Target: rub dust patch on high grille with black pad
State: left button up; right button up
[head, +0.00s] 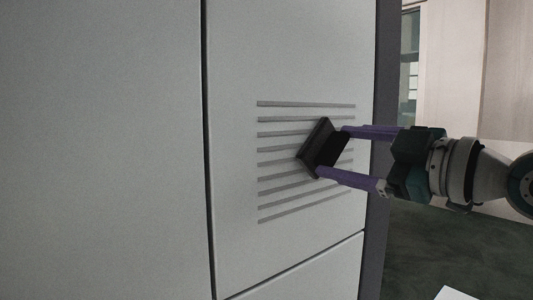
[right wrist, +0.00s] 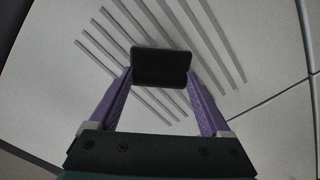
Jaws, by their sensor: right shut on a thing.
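The high grille (head: 290,207) is a set of several grey horizontal slats on a pale panel, in the middle of the head view. My right gripper (head: 331,149) comes in from the right and is shut on the black pad (head: 318,146). The pad is tilted and lies in front of the grille's middle slats. In the right wrist view the pad (right wrist: 161,67) sits between the two purple fingers, with slats (right wrist: 205,45) behind it. I cannot tell whether the pad touches the grille. No dust patch can be made out; the pad hides part of the slats. My left gripper is not in view.
The pale panels (head: 100,150) form a tall flat front with a dark vertical seam left of the grille and another seam below it. The panel's dark right edge (head: 385,60) stands behind my arm. Dark floor (head: 430,250) shows at the lower right.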

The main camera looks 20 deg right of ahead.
jog(key=p+v, duration=0.2)
jog(key=v, duration=0.4)
dwell(0.3)
jog(key=shift+p+v, duration=1.15)
jog(key=shift+v, duration=0.35)
